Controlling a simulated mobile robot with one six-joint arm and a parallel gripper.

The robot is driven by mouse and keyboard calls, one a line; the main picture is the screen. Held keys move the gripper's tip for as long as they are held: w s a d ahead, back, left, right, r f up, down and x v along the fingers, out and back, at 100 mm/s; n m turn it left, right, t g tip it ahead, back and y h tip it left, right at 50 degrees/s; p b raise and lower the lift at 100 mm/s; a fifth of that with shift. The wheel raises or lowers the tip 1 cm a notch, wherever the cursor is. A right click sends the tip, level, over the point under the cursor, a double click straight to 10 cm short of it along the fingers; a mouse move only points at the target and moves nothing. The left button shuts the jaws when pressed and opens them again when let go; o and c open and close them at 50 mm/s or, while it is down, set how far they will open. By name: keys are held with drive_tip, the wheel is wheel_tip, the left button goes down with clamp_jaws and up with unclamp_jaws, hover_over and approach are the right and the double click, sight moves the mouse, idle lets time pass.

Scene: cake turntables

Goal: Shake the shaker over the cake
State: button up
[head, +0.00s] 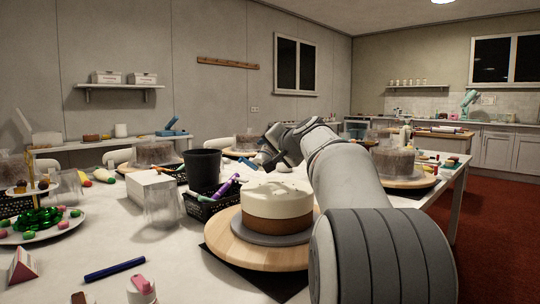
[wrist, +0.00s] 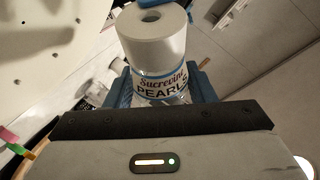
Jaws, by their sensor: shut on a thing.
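The cake (head: 277,207), white on top with a brown lower band, sits on a grey board on a round wooden turntable (head: 235,249) in the head view. A few small specks show on its top. In the wrist view my gripper (wrist: 162,92) is shut on the shaker (wrist: 155,52), a clear and white container labelled "Sucrevine PEARLS". In the head view my gripper (head: 268,158) is above and behind the cake, apart from it; the shaker is mostly hidden there. A pale speckled surface (wrist: 40,50) at the wrist view's left looks like the cake's top.
A black bucket (head: 203,168) and a black basket (head: 200,207) with coloured tubes stand left of the cake. A clear tub (head: 161,208), a white box (head: 151,186) and a plate with a green bow (head: 45,232) are further left. A blue pen (head: 114,269) lies in front.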

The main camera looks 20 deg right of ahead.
drive_tip(key=shift+r, duration=0.15)
drive_tip(key=shift+w+d+r, duration=0.15)
drive_tip(key=shift+d+r, duration=0.05)
drive_tip(key=shift+d, duration=0.05)
drive_tip(key=shift+f, duration=0.2)
drive_tip(key=shift+s+a+f+b, duration=0.2)
drive_tip(key=shift+a+b, duration=0.05)
drive_tip(key=shift+b, duration=0.05)
drive_tip(key=shift+r, duration=0.15)
drive_tip(key=shift+s+a+r+n+t+b, duration=0.15)
drive_tip(key=shift+r+n+t+b, duration=0.2)
drive_tip(key=shift+b, duration=0.25)
